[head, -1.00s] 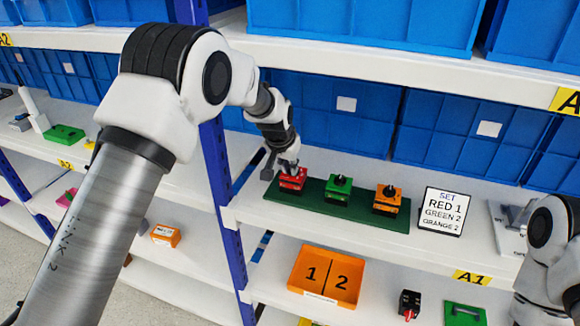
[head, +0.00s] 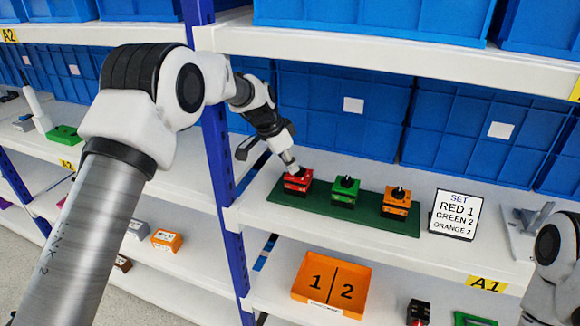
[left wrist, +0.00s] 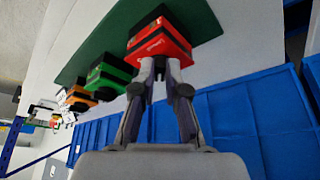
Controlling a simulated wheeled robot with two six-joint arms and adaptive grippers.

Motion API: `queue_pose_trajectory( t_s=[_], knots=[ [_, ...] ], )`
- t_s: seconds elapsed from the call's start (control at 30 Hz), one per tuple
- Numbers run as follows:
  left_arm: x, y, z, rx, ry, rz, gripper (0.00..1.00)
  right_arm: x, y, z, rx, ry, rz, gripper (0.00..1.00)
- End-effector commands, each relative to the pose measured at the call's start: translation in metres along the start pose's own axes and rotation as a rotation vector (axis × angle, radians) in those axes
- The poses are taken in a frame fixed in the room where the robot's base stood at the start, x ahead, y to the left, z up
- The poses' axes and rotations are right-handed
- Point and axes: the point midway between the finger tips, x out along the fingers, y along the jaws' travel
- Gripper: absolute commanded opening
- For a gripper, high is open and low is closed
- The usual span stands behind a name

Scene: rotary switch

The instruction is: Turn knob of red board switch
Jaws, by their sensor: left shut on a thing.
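The red switch box (head: 298,186) stands at the left end of the dark green board (head: 321,205) on the shelf. My left gripper (head: 294,168) comes down on it from the upper left, tilted, and is shut on its knob. In the left wrist view the fingertips (left wrist: 160,66) meet at the red box (left wrist: 160,42) and hide the knob, so its angle cannot be read. The green switch (head: 344,191) and orange switch (head: 396,203) stand to its right. A sign (head: 455,213) reads SET RED 1, GREEN 2, ORANGE 2.
Blue bins (head: 342,120) stand close behind the board. A blue rack post (head: 220,165) rises left of the red switch. An orange tray (head: 330,286) marked 1 and 2 lies on the shelf below. A grey metal piece (head: 526,228) stands right of the sign.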

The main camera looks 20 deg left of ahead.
Motion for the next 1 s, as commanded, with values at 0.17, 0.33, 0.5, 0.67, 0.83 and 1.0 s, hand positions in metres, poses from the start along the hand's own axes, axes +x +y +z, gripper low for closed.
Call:
queue_pose_trajectory(
  t_s=[0.17, 0.33, 0.5, 0.67, 0.83, 1.0],
  knots=[
    [0.0026, 0.0007, 0.0013, 0.022, -0.004, 0.014, 0.00, 0.0015, 0.0000, 0.0000, 0.000, 0.000, 0.000, 0.38],
    [0.0026, 0.0008, 0.0014, 0.026, -0.005, 0.015, 0.00, 0.0015, 0.0000, 0.0000, 0.000, 0.000, 0.000, 0.38],
    [0.0028, 0.0010, 0.0015, 0.025, -0.005, 0.016, 0.00, 0.0015, 0.0000, 0.0000, 0.000, 0.000, 0.000, 0.38],
    [0.0022, 0.0006, 0.0011, 0.025, -0.004, 0.014, 0.38, 0.0015, 0.0000, 0.0000, 0.000, 0.000, 0.000, 0.38],
    [0.0013, 0.0002, 0.0007, 0.025, -0.003, 0.013, 0.38, 0.0013, 0.0000, 0.0000, 0.000, 0.000, 0.000, 0.38],
    [0.0008, 0.0001, 0.0004, 0.023, -0.002, 0.012, 0.38, 0.0010, 0.0000, 0.0000, 0.000, 0.000, 0.000, 0.38]
  ],
)
